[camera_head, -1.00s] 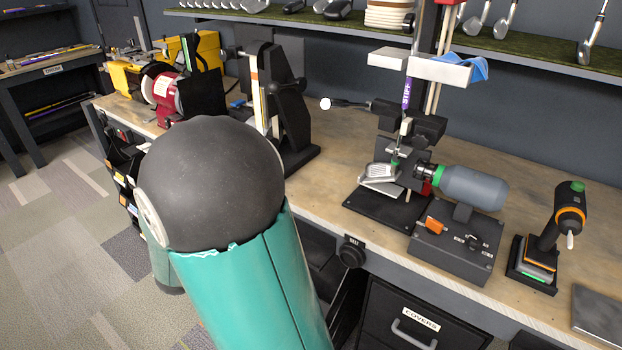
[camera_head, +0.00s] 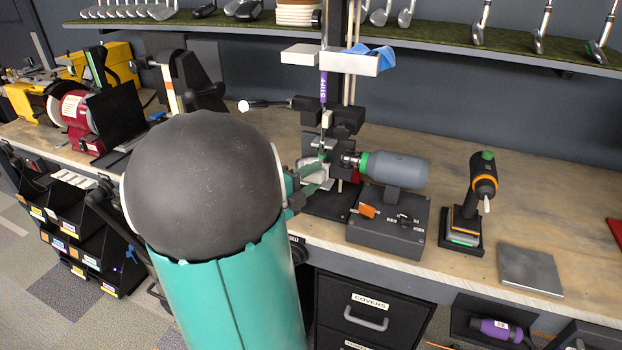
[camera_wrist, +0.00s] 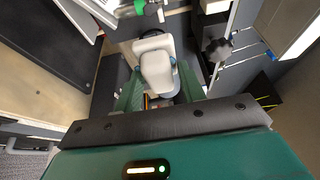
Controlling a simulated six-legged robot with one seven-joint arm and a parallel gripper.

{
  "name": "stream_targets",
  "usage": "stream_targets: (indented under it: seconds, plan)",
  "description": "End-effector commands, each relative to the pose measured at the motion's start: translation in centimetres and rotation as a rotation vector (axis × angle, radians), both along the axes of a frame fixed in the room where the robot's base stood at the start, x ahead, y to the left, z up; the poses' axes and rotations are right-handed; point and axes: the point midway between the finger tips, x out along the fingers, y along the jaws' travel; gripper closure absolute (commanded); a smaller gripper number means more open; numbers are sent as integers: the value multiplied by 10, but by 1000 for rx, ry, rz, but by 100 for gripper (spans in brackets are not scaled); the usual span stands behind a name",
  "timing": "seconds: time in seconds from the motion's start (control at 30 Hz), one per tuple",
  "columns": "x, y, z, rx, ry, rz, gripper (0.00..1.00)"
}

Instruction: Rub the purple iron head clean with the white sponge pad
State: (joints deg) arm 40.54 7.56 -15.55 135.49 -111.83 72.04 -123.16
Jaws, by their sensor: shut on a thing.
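The club (camera_head: 323,90) stands upright in a black clamp on the bench, with a purple shaft label reading STIFF. Its silver iron head (camera_head: 317,169) is low by the clamp, partly hidden by my gripper, and I cannot make out its purple colour. My gripper (camera_head: 308,183) is beside the head; whether it touches cannot be told. In the wrist view, my gripper (camera_wrist: 158,88) has its green fingers on either side of a pale, rounded block (camera_wrist: 158,70), which appears to be the white sponge pad. My own arm hides the rest of the gripper in the head view.
A grey motor (camera_head: 395,168) on a black switch box (camera_head: 390,228) stands just right of the head. A drill (camera_head: 484,182) and a grey plate (camera_head: 530,270) are further right. A red grinder (camera_head: 75,110) is at left.

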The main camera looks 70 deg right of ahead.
Motion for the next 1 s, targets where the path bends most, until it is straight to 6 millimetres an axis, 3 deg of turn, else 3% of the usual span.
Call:
stream_targets:
  seconds: [0.17,0.6,1.0]
  plan:
    - [-4,-8,0,0,2,-8,78]
    - [-7,-50,0,0,2,-5,78]
    - [-7,-60,0,0,1,-4,78]
